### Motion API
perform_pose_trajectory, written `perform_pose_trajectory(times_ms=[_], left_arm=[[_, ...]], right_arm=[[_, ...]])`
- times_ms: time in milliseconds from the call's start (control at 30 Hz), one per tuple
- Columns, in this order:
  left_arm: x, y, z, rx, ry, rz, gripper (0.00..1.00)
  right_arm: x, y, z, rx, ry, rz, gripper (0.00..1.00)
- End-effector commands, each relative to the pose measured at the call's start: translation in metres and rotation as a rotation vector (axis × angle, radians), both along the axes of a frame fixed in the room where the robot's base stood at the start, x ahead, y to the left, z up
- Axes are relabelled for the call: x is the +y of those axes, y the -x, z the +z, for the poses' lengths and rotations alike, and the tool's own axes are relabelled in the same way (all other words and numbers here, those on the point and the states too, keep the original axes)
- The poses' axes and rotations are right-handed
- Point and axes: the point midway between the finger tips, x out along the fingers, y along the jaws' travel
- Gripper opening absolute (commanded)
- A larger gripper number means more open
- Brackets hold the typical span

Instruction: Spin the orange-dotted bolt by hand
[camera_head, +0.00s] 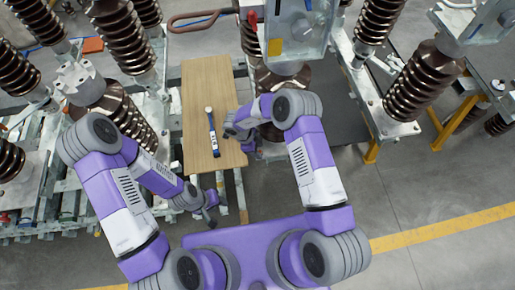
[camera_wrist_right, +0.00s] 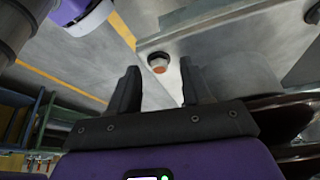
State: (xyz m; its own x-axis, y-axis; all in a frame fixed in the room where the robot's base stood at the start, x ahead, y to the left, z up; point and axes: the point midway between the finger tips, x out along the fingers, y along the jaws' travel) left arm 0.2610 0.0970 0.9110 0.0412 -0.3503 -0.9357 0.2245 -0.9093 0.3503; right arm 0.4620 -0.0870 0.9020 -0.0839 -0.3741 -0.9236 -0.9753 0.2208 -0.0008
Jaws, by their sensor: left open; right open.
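The orange-dotted bolt (camera_wrist_right: 158,63) shows in the right wrist view, on the edge of a grey metal plate (camera_wrist_right: 215,45). Its head is dark and round with an orange face. My right gripper (camera_wrist_right: 159,76) is open, with one finger to each side of the bolt in the picture. The bolt looks beyond the fingertips, and I see no contact. In the head view my right gripper (camera_head: 232,126) is at the right edge of the wooden board, and I cannot make out the bolt there. My left gripper (camera_head: 209,214) hangs low, below the board's front edge, with nothing seen in it.
A wooden board (camera_head: 225,85) carries a blue and black tool (camera_head: 212,130) with a pale round end. Brown ribbed insulators (camera_head: 420,80) on metal frames stand on both sides. A grey metal box (camera_head: 300,30) stands beyond the right gripper.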

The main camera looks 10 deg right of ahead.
Motion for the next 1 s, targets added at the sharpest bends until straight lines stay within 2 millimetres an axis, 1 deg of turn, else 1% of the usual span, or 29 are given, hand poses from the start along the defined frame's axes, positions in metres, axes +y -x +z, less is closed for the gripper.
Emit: perform_pose_trajectory(times_ms=[67,167,267,500,600,733,1000], left_arm=[[0.0,0.0,0.0,0.0,0.0,0.0,0.43],[0.0,0.0,-0.001,0.0,0.0,0.0,0.43],[0.0,0.0,-0.002,0.0,0.0,0.0,0.43],[0.0,0.0,-0.005,0.0,0.0,0.0,0.43],[0.0,0.0,-0.005,0.0,0.0,0.0,0.43],[0.0,0.0,-0.005,0.0,0.0,0.0,0.43],[0.0,0.0,-0.005,0.0,0.0,0.0,0.43]], right_arm=[[0.001,0.0,0.0,0.0,-0.001,0.001,0.48],[0.003,-0.001,0.006,-0.001,-0.002,0.0,0.48],[0.008,-0.002,0.018,-0.002,-0.003,0.001,0.48],[0.023,-0.006,0.055,-0.003,-0.001,0.0,0.48],[0.026,-0.006,0.065,-0.002,0.0,0.0,0.48],[0.028,-0.006,0.07,0.0,0.0,0.0,0.48],[0.028,-0.006,0.07,0.0,0.0,0.0,0.48]])
